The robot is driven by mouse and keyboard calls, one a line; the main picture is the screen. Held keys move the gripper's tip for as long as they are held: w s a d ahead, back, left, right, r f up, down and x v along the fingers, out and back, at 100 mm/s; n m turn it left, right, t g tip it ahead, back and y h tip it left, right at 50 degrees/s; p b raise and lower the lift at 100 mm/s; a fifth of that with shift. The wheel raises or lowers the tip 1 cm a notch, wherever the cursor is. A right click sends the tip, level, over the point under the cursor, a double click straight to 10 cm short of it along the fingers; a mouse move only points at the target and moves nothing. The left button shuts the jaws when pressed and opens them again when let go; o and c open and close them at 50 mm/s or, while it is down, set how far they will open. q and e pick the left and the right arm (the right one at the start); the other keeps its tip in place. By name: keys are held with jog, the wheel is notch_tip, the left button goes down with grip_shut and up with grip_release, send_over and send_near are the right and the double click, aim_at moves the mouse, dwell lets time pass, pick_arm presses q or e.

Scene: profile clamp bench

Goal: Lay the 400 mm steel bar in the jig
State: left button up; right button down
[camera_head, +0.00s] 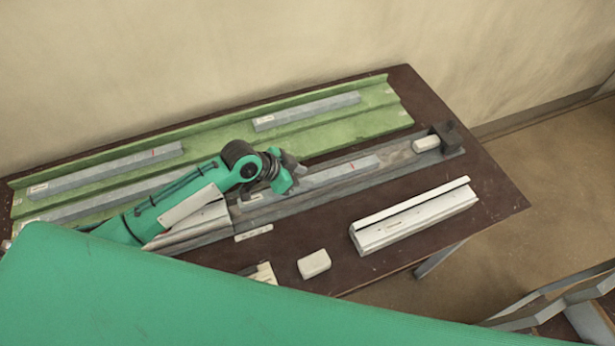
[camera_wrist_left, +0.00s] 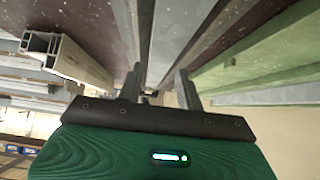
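A pale grey steel bar (camera_head: 335,174) lies lengthwise in the long grey jig (camera_head: 395,168) on the brown table. Its left part is partly hidden by my left arm. My left gripper (camera_head: 285,172) is over the bar's left part. In the left wrist view the two fingers (camera_wrist_left: 160,82) stand apart, with a light grey bar (camera_wrist_left: 178,35) running between and beyond them. I see no clear grip on it. Several similar grey bars, including one at the back right (camera_head: 306,110), lie in the green rack (camera_head: 375,122). My right gripper is out of view.
A dark end block (camera_head: 446,133) and a whitish block (camera_head: 426,144) are at the jig's right end. A white profile (camera_head: 415,219) lies at the front right; a small white block (camera_head: 314,263) is near the front edge. Brown table (camera_head: 490,190) is bare at the right.

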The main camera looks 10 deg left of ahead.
pick_arm(q)
jog(key=b+v, duration=0.1)
jog(key=v, duration=0.9)
jog(key=shift+s+d, duration=0.1)
